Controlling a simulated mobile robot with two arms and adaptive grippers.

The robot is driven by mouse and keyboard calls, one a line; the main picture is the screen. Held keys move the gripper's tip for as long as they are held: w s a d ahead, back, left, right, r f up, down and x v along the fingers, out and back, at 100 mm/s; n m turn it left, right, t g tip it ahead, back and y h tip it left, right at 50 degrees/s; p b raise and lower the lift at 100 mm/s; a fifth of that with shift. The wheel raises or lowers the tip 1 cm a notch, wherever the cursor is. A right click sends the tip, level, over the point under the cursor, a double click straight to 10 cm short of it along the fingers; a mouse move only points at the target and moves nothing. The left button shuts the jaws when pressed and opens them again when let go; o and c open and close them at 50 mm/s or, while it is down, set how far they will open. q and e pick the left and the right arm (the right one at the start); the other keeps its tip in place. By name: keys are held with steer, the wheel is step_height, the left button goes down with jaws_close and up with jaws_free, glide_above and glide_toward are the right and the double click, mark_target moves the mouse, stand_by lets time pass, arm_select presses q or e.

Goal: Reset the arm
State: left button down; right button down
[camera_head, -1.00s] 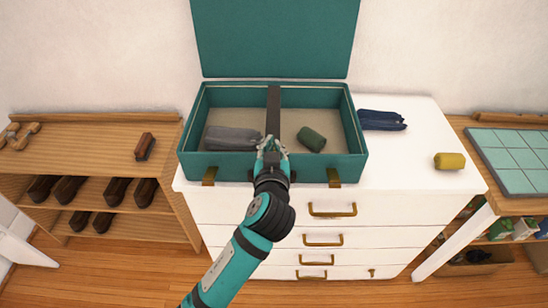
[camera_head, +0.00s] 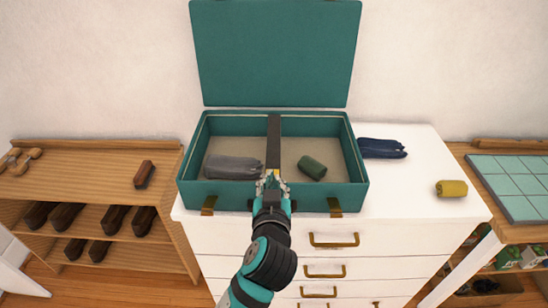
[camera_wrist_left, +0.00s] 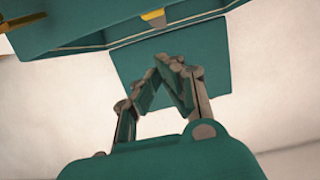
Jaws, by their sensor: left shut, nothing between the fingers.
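My left arm comes up from the bottom of the head view. Its gripper (camera_head: 271,180) is at the front wall of the open teal suitcase (camera_head: 235,193), in line with the dark divider strap. The left wrist view shows the same gripper (camera_wrist_left: 172,62) with its fingertips together and nothing between them. The suitcase's raised lid (camera_head: 275,50) stands at the back. A grey folded item (camera_head: 232,167) lies in the left compartment and a green rolled item (camera_head: 312,168) in the right one. My right gripper is not in view.
The suitcase rests on a white dresser (camera_head: 415,200). A navy folded item (camera_head: 381,148) and a yellow roll (camera_head: 451,188) lie on its right side. A wooden shelf (camera_head: 90,170) with brushes and shoes is at left. A tile-topped table (camera_head: 520,180) is at right.

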arm_select(q)
steer(key=s+a+f+g, duration=0.6)
steer(key=s+a+f, duration=0.3)
steer(key=a+f, duration=0.3)
steer(key=s+a+f+m+g, duration=0.1)
steer(key=s+a+f+g, duration=0.25)
steer(key=s, duration=0.55)
steer(key=s+a+f+m+g, duration=0.15)
steer(key=s+a+f, duration=0.25)
steer(key=s, duration=0.5)
step_height(320, 180, down, 26)
steer(key=g+b, duration=0.1)
steer(key=g, duration=0.1)
steer(key=s+a+f+g+b, duration=0.1)
steer(key=s+a+f, duration=0.2)
steer(key=s+f, duration=1.4)
steer(key=shift+s+f, duration=0.35)
steer(key=shift+f, duration=0.5)
